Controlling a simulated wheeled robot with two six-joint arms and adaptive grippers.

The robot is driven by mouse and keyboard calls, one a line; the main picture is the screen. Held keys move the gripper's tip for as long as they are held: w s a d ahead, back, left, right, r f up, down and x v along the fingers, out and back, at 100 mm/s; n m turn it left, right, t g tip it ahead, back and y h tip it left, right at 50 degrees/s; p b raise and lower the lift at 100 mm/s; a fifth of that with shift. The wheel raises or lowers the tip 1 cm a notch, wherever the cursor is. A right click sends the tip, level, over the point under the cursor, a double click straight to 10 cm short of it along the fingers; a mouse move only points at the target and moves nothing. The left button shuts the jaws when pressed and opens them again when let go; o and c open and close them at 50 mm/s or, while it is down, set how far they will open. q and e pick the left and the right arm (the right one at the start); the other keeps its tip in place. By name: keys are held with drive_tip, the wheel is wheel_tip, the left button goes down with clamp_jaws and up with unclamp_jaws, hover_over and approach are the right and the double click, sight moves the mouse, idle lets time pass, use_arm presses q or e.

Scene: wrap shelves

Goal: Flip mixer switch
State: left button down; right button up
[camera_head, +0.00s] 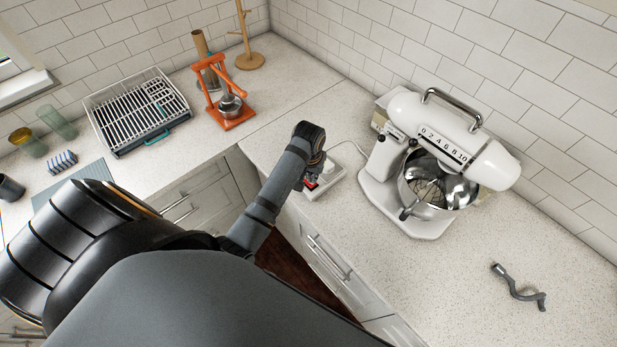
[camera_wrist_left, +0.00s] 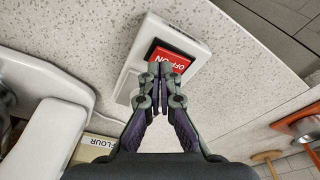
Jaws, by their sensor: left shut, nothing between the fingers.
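A white switch box with a red ON/OFF rocker (camera_wrist_left: 170,60) lies on the speckled counter. In the left wrist view my left gripper (camera_wrist_left: 159,70) is shut and empty, with its fingertips over the lower edge of the rocker; I cannot tell whether they touch it. In the head view the left gripper (camera_head: 313,182) points down at the white box (camera_head: 328,181), and a little red shows beside it. The white stand mixer (camera_head: 440,140) with its steel bowl (camera_head: 433,188) stands to the right of the box. My right gripper is not in view.
A grey dough hook (camera_head: 518,288) lies on the counter at the right. A cord runs from the box toward the mixer. An orange press (camera_head: 223,93), a dish rack (camera_head: 136,108) and a wooden stand (camera_head: 247,50) are on the far counter. A flour packet (camera_wrist_left: 93,148) is near the mixer.

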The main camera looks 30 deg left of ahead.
sight(311, 184)
use_arm(q)
drive_tip(key=shift+f+b, duration=0.35)
drive_tip(key=shift+f, duration=0.6)
idle(0.4)
wheel_tip(311, 184, up, 3)
drive_tip(key=shift+f+p, duration=0.1)
drive_tip(key=shift+p, duration=0.95)
drive_tip(key=shift+r, duration=2.1)
drive_tip(key=shift+s, duration=0.1)
